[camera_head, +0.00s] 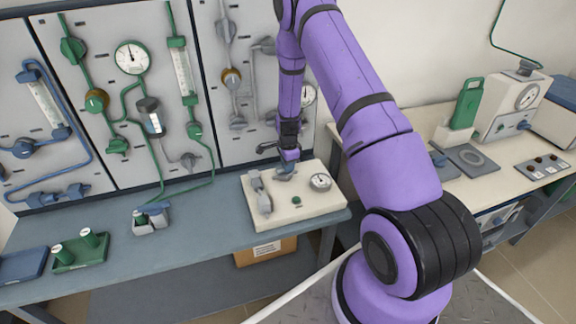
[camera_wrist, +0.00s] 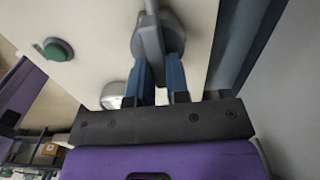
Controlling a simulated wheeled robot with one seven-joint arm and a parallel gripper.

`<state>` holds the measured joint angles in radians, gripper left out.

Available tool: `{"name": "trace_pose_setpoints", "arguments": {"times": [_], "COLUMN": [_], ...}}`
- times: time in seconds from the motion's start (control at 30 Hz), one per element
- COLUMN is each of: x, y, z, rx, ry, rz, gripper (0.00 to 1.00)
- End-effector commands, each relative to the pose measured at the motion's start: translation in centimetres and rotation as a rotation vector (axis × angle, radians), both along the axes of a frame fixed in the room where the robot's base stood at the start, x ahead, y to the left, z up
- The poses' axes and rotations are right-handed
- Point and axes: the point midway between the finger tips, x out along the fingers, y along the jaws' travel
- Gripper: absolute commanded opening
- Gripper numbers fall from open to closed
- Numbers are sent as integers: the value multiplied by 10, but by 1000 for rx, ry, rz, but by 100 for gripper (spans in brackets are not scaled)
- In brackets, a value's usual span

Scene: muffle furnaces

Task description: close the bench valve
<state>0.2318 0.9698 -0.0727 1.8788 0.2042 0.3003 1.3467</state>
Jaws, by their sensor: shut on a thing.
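The bench valve is a grey lever on a round hub (camera_wrist: 172,32) on a cream box (camera_head: 290,211) on the bench. In the wrist view the lever (camera_wrist: 151,42) reaches down between my gripper's two blue fingers (camera_wrist: 160,82), which are shut on it. In the head view my gripper (camera_head: 287,164) points down at the back of the box, and it partly hides the valve. The box also carries a round gauge (camera_head: 320,181), a green button (camera_head: 295,200) and a grey fitting (camera_head: 260,192) at its left.
A panel with pipes, gauges and valves (camera_head: 110,90) stands behind the bench (camera_head: 190,240). A grey holder (camera_head: 150,222) and a green tray (camera_head: 80,252) with small bottles stand to the left. A second bench at the right holds a green canister (camera_head: 466,104) and instruments.

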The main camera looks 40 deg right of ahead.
Motion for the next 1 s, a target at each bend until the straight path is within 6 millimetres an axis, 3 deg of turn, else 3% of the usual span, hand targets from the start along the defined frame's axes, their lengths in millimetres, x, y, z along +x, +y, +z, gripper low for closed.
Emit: {"name": "trace_pose_setpoints", "arguments": {"times": [0.27, 1.0], "x": [2, 11], "y": [-1, 1], "z": [0, 1], "rx": [0, 0], "ry": [-1, -1], "rz": [165, 861], "gripper": [0, 0]}}
